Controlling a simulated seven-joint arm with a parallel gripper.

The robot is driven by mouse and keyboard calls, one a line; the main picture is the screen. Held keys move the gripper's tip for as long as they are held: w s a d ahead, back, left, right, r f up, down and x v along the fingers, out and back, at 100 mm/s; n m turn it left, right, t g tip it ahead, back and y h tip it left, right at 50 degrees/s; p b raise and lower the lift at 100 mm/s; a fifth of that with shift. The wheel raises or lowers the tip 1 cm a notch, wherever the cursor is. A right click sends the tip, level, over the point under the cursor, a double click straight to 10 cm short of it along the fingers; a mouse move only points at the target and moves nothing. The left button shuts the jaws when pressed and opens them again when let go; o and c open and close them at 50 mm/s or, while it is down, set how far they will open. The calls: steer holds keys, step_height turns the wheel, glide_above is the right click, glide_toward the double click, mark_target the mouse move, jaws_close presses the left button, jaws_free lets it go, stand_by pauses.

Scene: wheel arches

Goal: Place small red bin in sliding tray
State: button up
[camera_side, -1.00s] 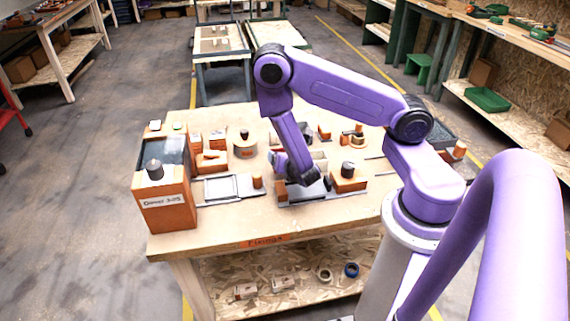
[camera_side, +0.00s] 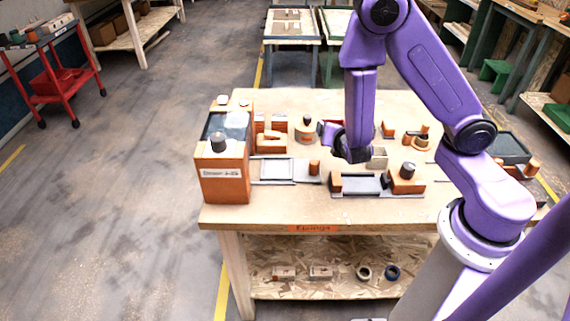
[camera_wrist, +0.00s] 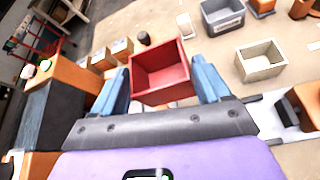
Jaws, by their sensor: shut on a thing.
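The small red bin (camera_wrist: 160,72) is upright between the blue fingers of my gripper (camera_wrist: 162,80) in the wrist view, and its open top shows. My gripper (camera_side: 343,152) is shut on it. In the side view only a bit of red (camera_side: 322,128) shows beside the gripper. The gripper hangs over the middle of the table, behind a dark tray (camera_side: 357,184) set between orange blocks. A light framed tray (camera_side: 277,171) with a rail and orange knob lies to its left. I cannot tell which of these is the sliding tray.
A beige bin (camera_wrist: 260,60) stands right of the red bin, with a grey bin (camera_wrist: 222,17) behind it. An orange console (camera_side: 223,180) stands at the table's left end. An orange block with a black knob (camera_side: 407,178) is at the right. The table's front strip is clear.

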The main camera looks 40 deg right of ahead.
steer(key=s+a+r, duration=0.2)
steer(key=s+a, duration=0.1)
steer(key=a, duration=0.6)
glide_above(278, 174)
steer(key=f, duration=0.9)
steer(key=shift+s+f, duration=0.1)
steer(key=shift+s, duration=0.1)
steer(key=shift+w+f, duration=0.2)
steer(key=shift+f, duration=1.6)
steer(key=o, duration=1)
steer(key=shift+f, duration=0.15)
